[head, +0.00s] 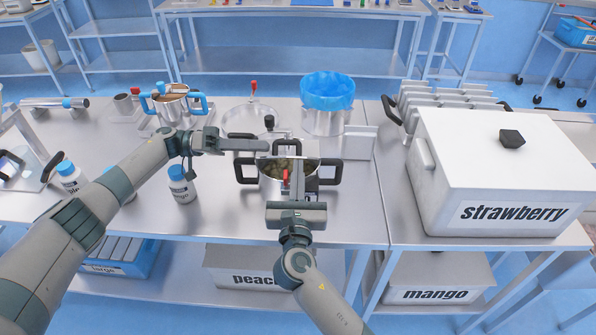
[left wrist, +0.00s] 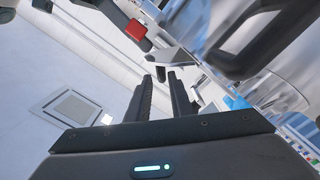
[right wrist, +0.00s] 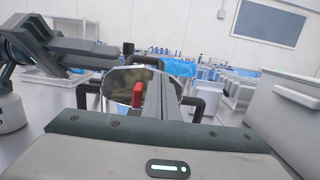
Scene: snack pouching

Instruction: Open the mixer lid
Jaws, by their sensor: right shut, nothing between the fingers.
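The steel pot-like mixer (head: 270,186) stands at the table's front middle, with black handles (head: 245,172) at its sides and brownish-green contents visible at its top. Its red latch-like part (head: 286,180) is at the front; it also shows in the right wrist view (right wrist: 108,91). I cannot tell whether a clear lid covers the contents. My right gripper (head: 297,163) is shut and empty, over the pot's front right, beside the red part. My left gripper (head: 262,145) reaches in from the left above the pot's back left rim. Its fingers (left wrist: 161,76) are apart with nothing between them.
A clear round vessel (head: 240,122) with a red-topped part stands behind the mixer. A blue-lined bin (head: 326,117) stands behind right, a blue-handled pot (head: 172,106) behind left. A large strawberry box (head: 505,180) fills the right.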

